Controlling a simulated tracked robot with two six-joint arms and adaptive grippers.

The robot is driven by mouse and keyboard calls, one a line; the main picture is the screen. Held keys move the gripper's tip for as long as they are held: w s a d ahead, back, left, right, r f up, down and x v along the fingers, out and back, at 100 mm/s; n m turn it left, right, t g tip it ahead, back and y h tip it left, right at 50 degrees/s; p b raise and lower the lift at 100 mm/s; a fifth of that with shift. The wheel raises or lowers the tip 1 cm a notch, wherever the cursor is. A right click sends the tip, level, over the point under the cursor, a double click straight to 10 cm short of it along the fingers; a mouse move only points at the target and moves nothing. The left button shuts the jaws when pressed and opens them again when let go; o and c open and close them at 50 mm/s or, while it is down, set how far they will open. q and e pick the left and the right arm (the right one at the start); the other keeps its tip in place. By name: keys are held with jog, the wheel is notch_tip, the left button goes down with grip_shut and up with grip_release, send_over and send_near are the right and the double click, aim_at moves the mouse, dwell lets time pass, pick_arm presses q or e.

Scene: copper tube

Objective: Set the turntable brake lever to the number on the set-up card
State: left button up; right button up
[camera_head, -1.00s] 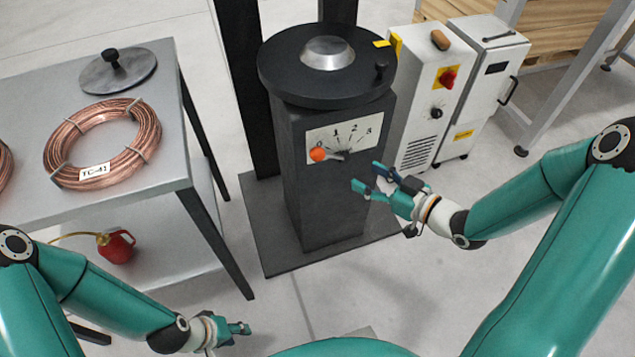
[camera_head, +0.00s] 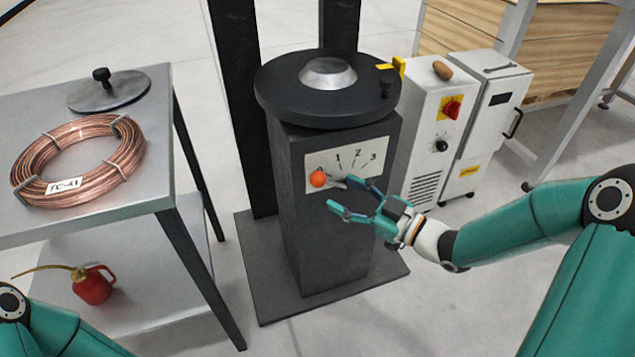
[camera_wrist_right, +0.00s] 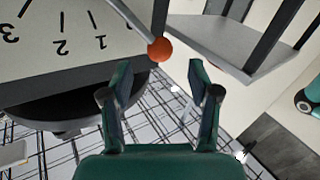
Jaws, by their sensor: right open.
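The brake lever's orange knob (camera_head: 318,179) sits at the left end of the white number scale (camera_head: 358,157), by the 0 mark, on the front of the dark turntable pedestal (camera_head: 325,235). The 1, 2 and 3 marks run to the right. My right gripper (camera_head: 350,197) is open and empty, just right of and below the knob, its fingers pointing left. In the right wrist view the orange knob (camera_wrist_right: 160,49) appears ahead of the open fingers (camera_wrist_right: 160,80), apart from them. My left gripper is out of view; only part of its arm shows. I see no set-up card.
The round turntable top (camera_head: 328,85) overhangs the pedestal. A grey table (camera_head: 115,215) at left bears a copper coil (camera_head: 85,150) tagged TC-41. A red oil can (camera_head: 93,287) stands on its lower shelf. A white cabinet (camera_head: 430,135) stands close at right of the pedestal.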

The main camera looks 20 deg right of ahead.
aim_at(318, 178)
jog(key=x, duration=0.7)
jog(key=shift+w+b, duration=0.1)
jog(key=shift+b, duration=0.3)
grip_shut()
jog(key=shift+a, duration=0.1)
